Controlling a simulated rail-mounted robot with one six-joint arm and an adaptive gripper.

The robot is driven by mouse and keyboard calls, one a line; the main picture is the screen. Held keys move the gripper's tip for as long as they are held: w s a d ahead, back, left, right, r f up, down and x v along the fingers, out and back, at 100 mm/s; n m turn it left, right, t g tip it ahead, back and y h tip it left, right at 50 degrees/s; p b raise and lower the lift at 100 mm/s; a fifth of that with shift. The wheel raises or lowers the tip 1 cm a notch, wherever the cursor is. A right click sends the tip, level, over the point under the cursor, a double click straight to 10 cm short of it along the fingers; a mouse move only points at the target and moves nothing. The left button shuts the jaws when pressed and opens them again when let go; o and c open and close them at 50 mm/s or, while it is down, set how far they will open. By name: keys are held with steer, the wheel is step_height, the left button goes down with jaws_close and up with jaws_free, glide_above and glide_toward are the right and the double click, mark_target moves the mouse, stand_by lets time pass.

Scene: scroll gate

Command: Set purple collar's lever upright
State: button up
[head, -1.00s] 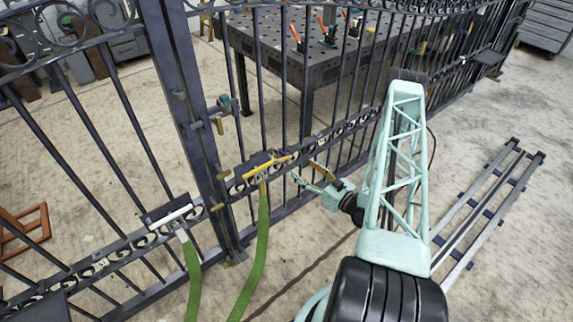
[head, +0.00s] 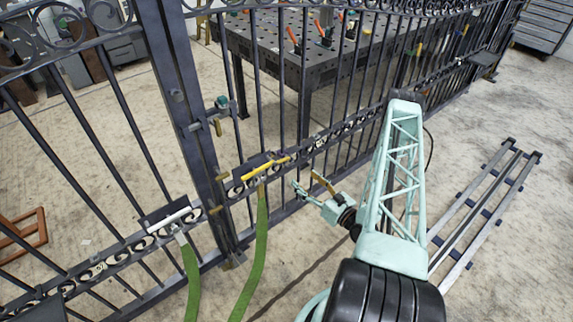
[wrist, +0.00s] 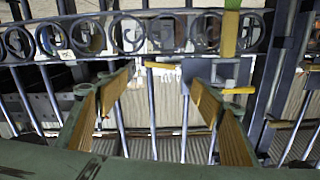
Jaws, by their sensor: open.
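My gripper (head: 308,186) is open and empty, in front of the gate, to the right of the yellow lever (head: 257,171). In the wrist view its two tan-padded fingers (wrist: 160,85) stand wide apart, with gate bars behind the gap. The yellow lever lies slanted on a dark housing on the scroll band, with a green strap (head: 256,245) hanging below. A white lever (head: 175,217) lies slanted on another housing to the left. I cannot make out a purple collar in either view. The wrist view also shows a small yellow bar (wrist: 160,65) beyond the fingers; I cannot tell what it belongs to.
The dark gate post (head: 192,120) and scroll band (head: 345,133) stand close to my gripper. A dark perforated table (head: 275,38) stands behind the gate. A metal rail frame (head: 483,215) lies on the floor at right. The floor between it and the gate is mostly clear.

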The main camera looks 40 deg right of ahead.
mark_target(284, 161)
steer(key=shift+w+d+b, duration=0.2)
steer(key=shift+w+b, duration=0.55)
steer(key=shift+w, duration=2.65)
steer(key=shift+w+d+b, duration=0.2)
steer(key=shift+w+b, duration=0.55)
steer(key=shift+w, duration=2.6)
steer(key=shift+c, duration=0.7)
steer(key=c, duration=1)
